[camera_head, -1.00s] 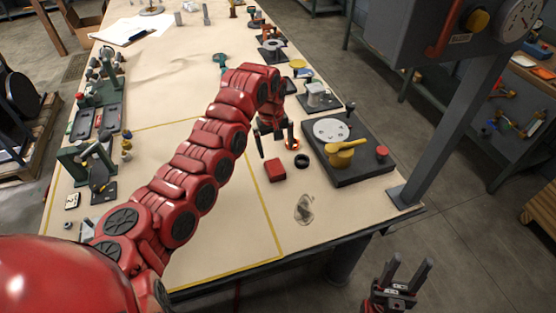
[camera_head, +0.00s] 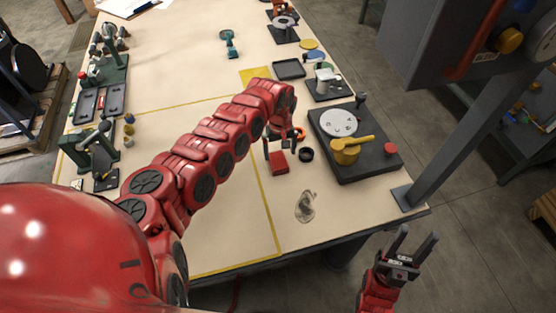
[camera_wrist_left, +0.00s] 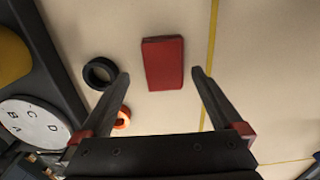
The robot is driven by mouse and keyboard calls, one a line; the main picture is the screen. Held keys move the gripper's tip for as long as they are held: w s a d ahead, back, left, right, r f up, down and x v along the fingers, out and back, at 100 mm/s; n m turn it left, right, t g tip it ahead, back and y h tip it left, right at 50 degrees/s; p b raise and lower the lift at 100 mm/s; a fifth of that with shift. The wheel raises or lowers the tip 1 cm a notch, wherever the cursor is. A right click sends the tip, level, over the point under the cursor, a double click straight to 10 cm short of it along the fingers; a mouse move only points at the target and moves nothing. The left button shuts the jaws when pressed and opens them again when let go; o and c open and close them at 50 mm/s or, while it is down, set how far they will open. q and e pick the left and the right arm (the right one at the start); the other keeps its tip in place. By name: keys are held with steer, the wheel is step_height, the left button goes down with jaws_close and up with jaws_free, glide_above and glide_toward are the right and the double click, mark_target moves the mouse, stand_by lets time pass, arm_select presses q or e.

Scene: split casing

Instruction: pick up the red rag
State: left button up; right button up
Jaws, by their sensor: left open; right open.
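The red rag (camera_head: 278,162) is a small folded rectangle lying flat on the table. In the left wrist view the red rag (camera_wrist_left: 163,63) lies just beyond and between my open fingertips, slightly left of the middle. My left gripper (camera_head: 280,146) is open and empty above the table, beside the rag's far edge in the head view. In the left wrist view my left gripper (camera_wrist_left: 160,75) shows both fingers spread wide, with the whole rag visible and not gripped. My right gripper (camera_head: 412,241) is open and empty, off the table's front right edge.
A black ring (camera_head: 306,154) lies right of the rag, and an orange ring (camera_wrist_left: 122,117) is close to my left finger. A crumpled clear item (camera_head: 305,206) lies nearer the front edge.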

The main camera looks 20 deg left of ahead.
mark_target(278, 160)
arm_select(q)
steer(key=shift+a+f, duration=0.2)
steer(key=shift+f, duration=1.25)
steer(key=shift+a+f, duration=0.2)
steer(key=shift+f, duration=1.2)
steer(key=c, duration=1.3)
